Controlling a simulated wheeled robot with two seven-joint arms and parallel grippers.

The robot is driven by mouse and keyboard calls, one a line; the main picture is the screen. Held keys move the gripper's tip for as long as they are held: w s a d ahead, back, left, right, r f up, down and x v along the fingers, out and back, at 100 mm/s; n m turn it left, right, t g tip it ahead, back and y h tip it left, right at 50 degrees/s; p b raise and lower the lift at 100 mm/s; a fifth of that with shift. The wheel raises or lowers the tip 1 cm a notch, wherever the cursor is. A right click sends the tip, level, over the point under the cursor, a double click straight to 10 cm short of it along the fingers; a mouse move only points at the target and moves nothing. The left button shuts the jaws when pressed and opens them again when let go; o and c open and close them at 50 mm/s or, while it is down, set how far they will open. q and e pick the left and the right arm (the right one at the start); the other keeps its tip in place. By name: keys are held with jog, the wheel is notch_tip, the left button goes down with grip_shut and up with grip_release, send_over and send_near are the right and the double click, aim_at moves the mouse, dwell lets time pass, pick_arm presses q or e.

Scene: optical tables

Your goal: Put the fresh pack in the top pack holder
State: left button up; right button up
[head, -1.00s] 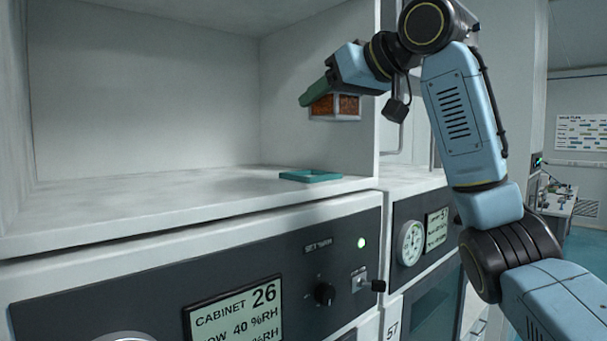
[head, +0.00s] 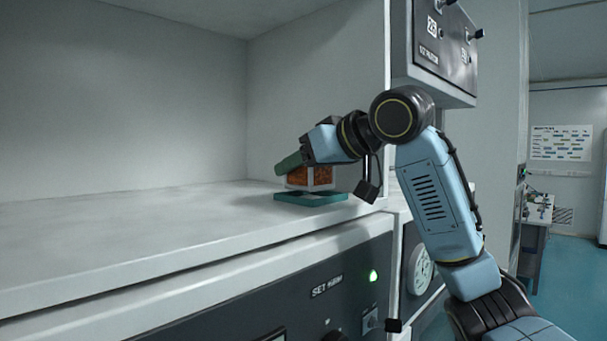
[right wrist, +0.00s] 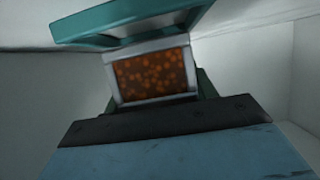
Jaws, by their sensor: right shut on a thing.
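The fresh pack (head: 316,177) is a small pale-edged box with an orange-brown speckled face. My right gripper (head: 292,170) is shut on it and holds it just over the teal pack holder (head: 338,199), a shallow tray on the cabinet shelf. In the right wrist view the pack (right wrist: 150,76) is close in front of the gripper (right wrist: 155,110), and the teal holder (right wrist: 125,22) shows beyond it. I cannot tell whether the pack touches the holder. My left gripper is not in view.
The white shelf (head: 130,225) is bare to the left of the holder. The cabinet's side wall stands close behind and right of the holder. A dark control panel (head: 435,50) is above my right arm, and another (head: 300,300) lies below the shelf edge.

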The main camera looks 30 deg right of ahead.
jog(key=shift+d+f, duration=0.1)
jog(key=shift+f, duration=0.75)
jog(key=o, duration=1.1)
jog(key=shift+f, duration=0.1)
jog(key=shift+c, duration=0.2)
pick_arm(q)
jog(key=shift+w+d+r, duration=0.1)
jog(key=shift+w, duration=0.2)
pick_arm(e)
jog(key=shift+s+r, duration=0.1)
jog(key=shift+r, duration=0.15)
pick_arm(q)
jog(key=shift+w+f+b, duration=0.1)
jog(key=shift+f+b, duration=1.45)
jog(key=shift+b, duration=0.05)
pick_arm(e)
jog(key=v, duration=1.1)
jog(key=shift+s, duration=0.45)
jog(key=shift+d, duration=0.15)
